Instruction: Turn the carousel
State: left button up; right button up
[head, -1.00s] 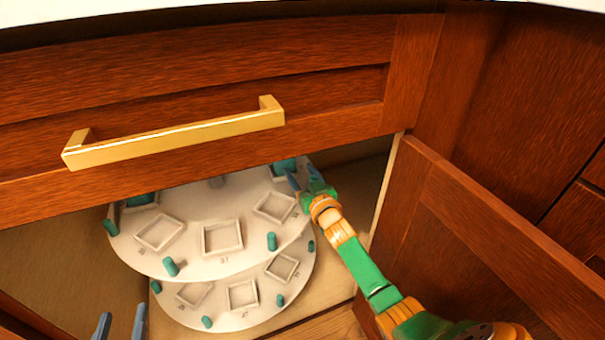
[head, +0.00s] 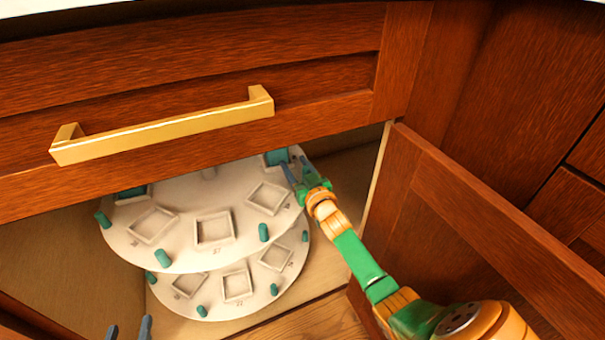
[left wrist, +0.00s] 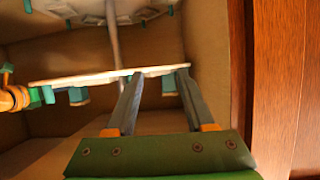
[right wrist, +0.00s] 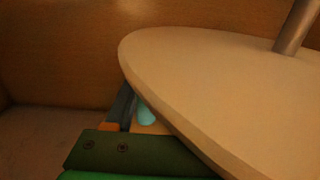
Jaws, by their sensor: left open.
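The carousel is a two-tier white turntable inside the cabinet, with square frames and teal pegs. Its upper tier (head: 180,252) and lower tier (head: 210,308) show in the head view. My right gripper (head: 294,172) is at the right rim of the upper tier, with its fingers apart. In the right wrist view, one finger and a teal peg (right wrist: 147,114) are beside the rim of a tier (right wrist: 200,70). The tier hides the other finger. My left gripper (head: 128,331) is low at the left, open and empty. In the left wrist view, a tier edge (left wrist: 75,80) lies beyond its fingertips.
A wooden drawer front with a brass handle (head: 165,128) overhangs the carousel. An open cabinet door (head: 470,215) stands at the right, close to my right arm. The cabinet floor shows bare in front and to the left of the carousel.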

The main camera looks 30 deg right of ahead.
jog(key=shift+s+a+r+p, duration=0.15)
jog(key=shift+s+p, duration=0.4)
jog(key=shift+s, duration=0.45)
pick_arm(q)
jog(key=s+a+f+g+y+p, duration=0.1)
jog(key=s+a+f+g, duration=0.3)
jog(key=s+f+g, duration=0.6)
jog(key=s+f+y, duration=0.1)
jog(key=s, duration=0.2)
jog(key=shift+s+f+n+p, duration=0.25)
jog(key=shift+n+p, duration=0.05)
jog(key=shift+p, duration=0.05)
pick_arm(e)
jog(key=s, duration=0.4)
jog(key=shift+a, duration=0.35)
